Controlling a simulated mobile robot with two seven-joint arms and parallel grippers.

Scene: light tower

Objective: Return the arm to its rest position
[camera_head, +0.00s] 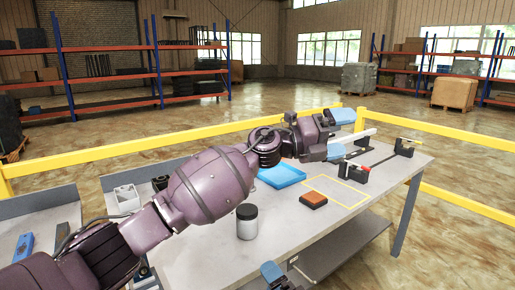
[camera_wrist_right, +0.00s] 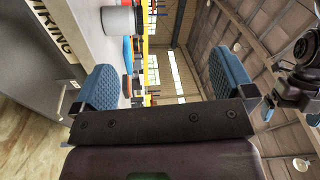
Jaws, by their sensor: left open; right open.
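My left arm (camera_head: 205,188) reaches in from the left, stretched across the workbench (camera_head: 215,262). Its gripper (camera_head: 339,134) is open above the far part of the bench, with blue finger pads apart. A pale bar (camera_head: 364,133) shows beside the fingers; I cannot tell whether it lies between or behind them. My right gripper shows only partly at the bottom of the head view (camera_head: 271,273), at the bench's near edge. In the right wrist view it is open and empty (camera_wrist_right: 165,82). A dark-lidded white jar (camera_wrist_right: 118,20) appears beyond its fingers.
The jar (camera_head: 247,222) stands near the bench's middle. A blue tray (camera_head: 281,175), an orange-and-black block (camera_head: 313,199) by a yellow outline (camera_head: 345,204) and a black fixture (camera_head: 353,172) lie farther right. A yellow rail (camera_head: 150,147) runs behind.

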